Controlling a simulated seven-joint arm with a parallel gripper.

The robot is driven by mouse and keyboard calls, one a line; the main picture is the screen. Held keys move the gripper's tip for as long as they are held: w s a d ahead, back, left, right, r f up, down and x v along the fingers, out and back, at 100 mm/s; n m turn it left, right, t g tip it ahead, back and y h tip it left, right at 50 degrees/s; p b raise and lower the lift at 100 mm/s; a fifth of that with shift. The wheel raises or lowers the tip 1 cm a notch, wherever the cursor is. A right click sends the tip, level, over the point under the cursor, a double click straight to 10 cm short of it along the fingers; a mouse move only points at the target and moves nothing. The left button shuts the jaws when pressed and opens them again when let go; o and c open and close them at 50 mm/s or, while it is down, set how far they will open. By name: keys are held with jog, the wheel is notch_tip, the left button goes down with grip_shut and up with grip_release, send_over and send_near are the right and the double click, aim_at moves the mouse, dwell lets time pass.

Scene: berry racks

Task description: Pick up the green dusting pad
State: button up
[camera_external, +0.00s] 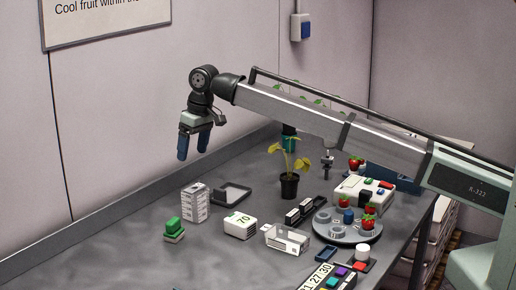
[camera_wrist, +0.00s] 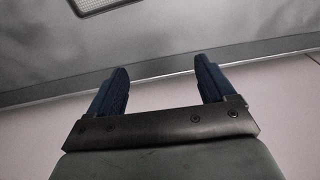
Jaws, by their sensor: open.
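A green dusting pad (camera_external: 174,225) sits on a pale grey block or base at the left front of the table, just left of a white box. My gripper (camera_external: 190,158) hangs above the back of the table, higher than the pad and well apart from it. Its two blue fingers point down, and nothing is between them. In the wrist view my gripper (camera_wrist: 160,82) shows both blue fingers spread apart and empty. The pad does not show in the wrist view.
A white box (camera_external: 194,204) stands right beside the pad. A dark tray (camera_external: 232,193), a block marked 70 (camera_external: 240,228) and a potted plant (camera_external: 289,187) are further right. A round tray (camera_external: 345,236) holds strawberries. The table left of the pad is clear.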

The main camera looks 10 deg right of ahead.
jog(key=r+n+h, duration=0.1)
jog(key=n+h, duration=0.1)
send_over(173, 220)
jog(key=shift+g, duration=0.3)
notch_tip(173, 220, down, 8)
jog(key=shift+w+d+r, duration=0.1)
jog(key=shift+d, duration=0.05)
jog(key=shift+f, duration=2.85)
jog(key=c, duration=1.1)
jog(key=shift+a+r, duration=0.15)
jog(key=shift+a, duration=0.05)
